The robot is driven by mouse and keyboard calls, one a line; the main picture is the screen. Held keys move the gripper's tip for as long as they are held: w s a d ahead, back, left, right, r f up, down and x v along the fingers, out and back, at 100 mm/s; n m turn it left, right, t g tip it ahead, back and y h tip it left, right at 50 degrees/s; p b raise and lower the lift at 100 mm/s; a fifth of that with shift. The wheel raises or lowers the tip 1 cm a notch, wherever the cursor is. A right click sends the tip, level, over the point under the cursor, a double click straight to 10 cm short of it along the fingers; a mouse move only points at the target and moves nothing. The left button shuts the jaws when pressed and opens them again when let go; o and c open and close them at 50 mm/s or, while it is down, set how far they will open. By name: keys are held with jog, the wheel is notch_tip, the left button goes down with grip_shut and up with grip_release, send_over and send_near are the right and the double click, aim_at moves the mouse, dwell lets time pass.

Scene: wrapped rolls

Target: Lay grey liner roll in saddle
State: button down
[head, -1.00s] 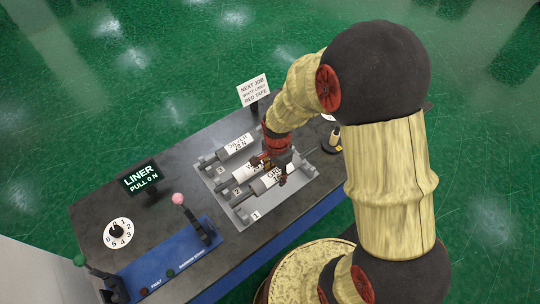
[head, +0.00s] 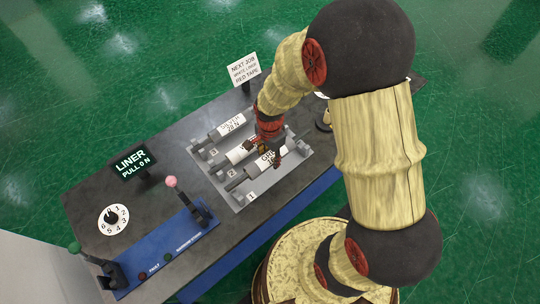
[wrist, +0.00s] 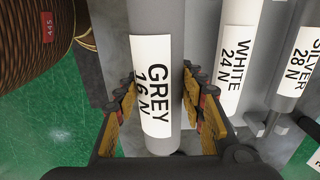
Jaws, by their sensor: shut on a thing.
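The grey liner roll (wrist: 170,135) has a white label reading GREY 16 N. In the head view, the roll (head: 255,166) lies at the front row, numbered 1, of the grey tray (head: 240,207). My gripper (wrist: 160,95) is shut on the roll, one finger on each side; in the head view my gripper (head: 277,150) is over the roll's right part, hiding some of its label. I cannot tell whether the roll is lifted off its supports. I cannot pick out the saddle with certainty.
The white 24 N roll (wrist: 238,55) and silver 28 N roll (wrist: 300,65) lie parallel beside it. A blue panel with levers (head: 168,246), a dial (head: 113,217), a LINER PULL 0 N display (head: 132,163) and a NEXT JOB sign (head: 243,70) stand around the tray.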

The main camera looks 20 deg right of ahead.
jog(key=shift+f+b, duration=2.15)
jog(key=shift+f, duration=1.3)
jog(key=c, duration=1)
grip_release()
notch_tip(320, 180, up, 12)
jog(key=shift+f, duration=0.1)
